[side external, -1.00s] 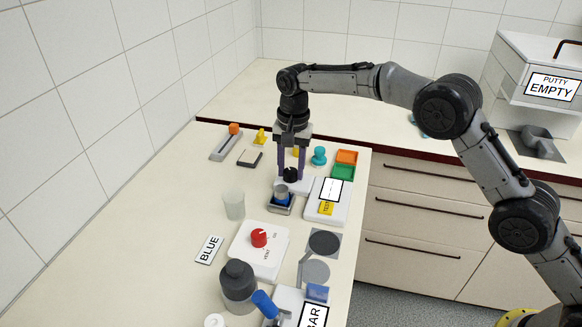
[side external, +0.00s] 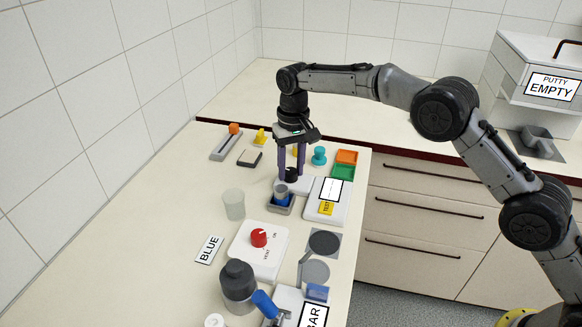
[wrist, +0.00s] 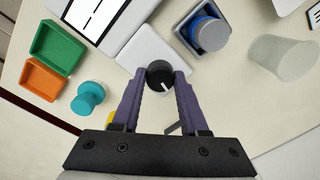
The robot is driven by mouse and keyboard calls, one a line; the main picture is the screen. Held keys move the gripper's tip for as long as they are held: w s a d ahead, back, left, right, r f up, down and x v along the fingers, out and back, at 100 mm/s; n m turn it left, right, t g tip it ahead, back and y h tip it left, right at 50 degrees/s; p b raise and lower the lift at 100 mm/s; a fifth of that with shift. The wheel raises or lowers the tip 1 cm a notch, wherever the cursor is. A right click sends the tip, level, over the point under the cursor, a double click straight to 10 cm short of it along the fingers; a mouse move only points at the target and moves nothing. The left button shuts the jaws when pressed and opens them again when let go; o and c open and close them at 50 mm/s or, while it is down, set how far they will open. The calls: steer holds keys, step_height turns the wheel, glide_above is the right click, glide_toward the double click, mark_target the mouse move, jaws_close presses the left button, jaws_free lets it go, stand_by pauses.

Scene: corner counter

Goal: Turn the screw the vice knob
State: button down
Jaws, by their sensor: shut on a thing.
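The black knob (wrist: 160,74) has a white pointer line and sits on a small white block (wrist: 158,52). In the wrist view the pointer aims down and slightly right. The knob also shows in the side view (side external: 291,175), partly hidden by the fingers. My gripper (wrist: 160,77) points straight down with its two purple fingers shut on the knob's sides. In the side view my gripper (side external: 291,172) is low over the counter at the knob. The vice's jaws cannot be made out.
A grey tray (side external: 287,210) holding a blue-and-grey cylinder stands close in front. A white box (side external: 341,212) is to the right. Green (side external: 343,172) and orange (side external: 347,157) bins and a teal knob (side external: 319,155) are behind right. A clear cup (side external: 234,205) stands front left.

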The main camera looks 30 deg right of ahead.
mark_target(291, 170)
steer(key=n, duration=0.6)
steer(key=shift+w+r+n, duration=0.1)
steer(key=shift+n, duration=0.2)
steer(key=n, duration=0.6)
stand_by(0.4)
steer(key=shift+c, duration=2.2)
jaws_free()
steer(key=shift+w+d+r, duration=0.1)
steer(key=shift+r, duration=3.6)
